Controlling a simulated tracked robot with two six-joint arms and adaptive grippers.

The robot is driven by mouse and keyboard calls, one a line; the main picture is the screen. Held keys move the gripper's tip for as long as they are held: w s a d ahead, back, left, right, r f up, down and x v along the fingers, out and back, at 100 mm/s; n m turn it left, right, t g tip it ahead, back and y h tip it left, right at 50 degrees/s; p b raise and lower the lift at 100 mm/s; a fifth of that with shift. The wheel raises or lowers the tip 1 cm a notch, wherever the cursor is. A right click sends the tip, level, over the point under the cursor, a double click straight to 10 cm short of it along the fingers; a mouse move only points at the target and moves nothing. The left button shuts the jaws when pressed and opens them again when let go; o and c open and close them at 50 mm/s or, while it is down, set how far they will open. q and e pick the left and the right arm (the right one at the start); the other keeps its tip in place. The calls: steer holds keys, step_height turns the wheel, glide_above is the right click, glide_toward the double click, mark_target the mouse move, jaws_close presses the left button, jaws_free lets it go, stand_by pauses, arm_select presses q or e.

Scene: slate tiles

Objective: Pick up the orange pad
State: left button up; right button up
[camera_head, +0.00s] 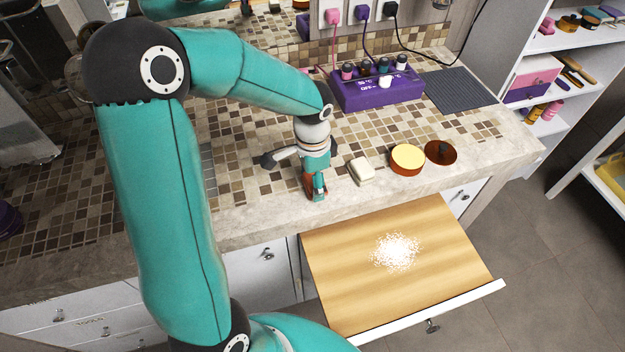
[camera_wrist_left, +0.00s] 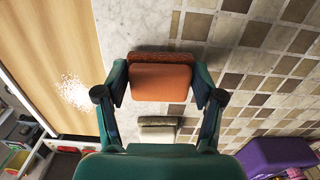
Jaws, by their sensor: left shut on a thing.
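The orange pad (camera_wrist_left: 160,82) is a small block with a darker, rough brown layer along one side. It sits between the two fingers of my left gripper (camera_wrist_left: 160,92) in the left wrist view, and the fingers press on its two ends. In the head view my left gripper (camera_head: 317,186) is at the counter's front edge, pointing down, with the orange pad (camera_head: 311,194) partly hidden at its tip. I cannot tell whether the pad still touches the counter. My right gripper is not in view.
A cream block (camera_head: 361,171) lies just right of my left gripper. Beyond it are a round yellow-topped orange container (camera_head: 407,159) and a brown disc (camera_head: 441,152). A purple box (camera_head: 378,93) stands behind. An open drawer (camera_head: 345,290) with white grains (camera_head: 397,252) juts out in front.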

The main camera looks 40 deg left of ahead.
arm_select(q)
step_height(320, 180, up, 19)
steer(key=shift+r, duration=0.15)
